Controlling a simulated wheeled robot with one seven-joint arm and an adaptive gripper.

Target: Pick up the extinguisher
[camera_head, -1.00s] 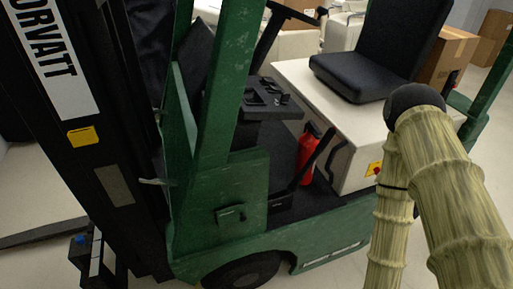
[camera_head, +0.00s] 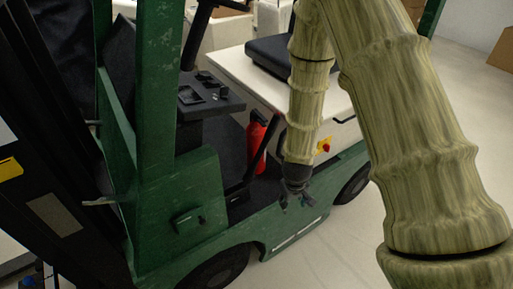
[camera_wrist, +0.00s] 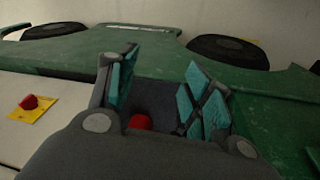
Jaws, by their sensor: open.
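The red extinguisher (camera_head: 256,142) stands in the footwell of the green forklift in the head view, behind a dark lever or bar. My gripper (camera_head: 297,203) hangs to the right of it and lower in the picture, apart from it, near the forklift's side edge. In the wrist view my gripper (camera_wrist: 165,88) is open, its teal-padded fingers spread with nothing held. A small red patch (camera_wrist: 140,122) shows between the fingers, most likely part of the extinguisher; my gripper's body hides the rest.
The green forklift (camera_head: 175,185) has a mast at left, a dark console (camera_head: 208,97) and a pale seat base (camera_head: 262,78). A red button on a yellow plate (camera_head: 324,146) sits close beside my arm. Open floor (camera_head: 345,245) lies at lower right.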

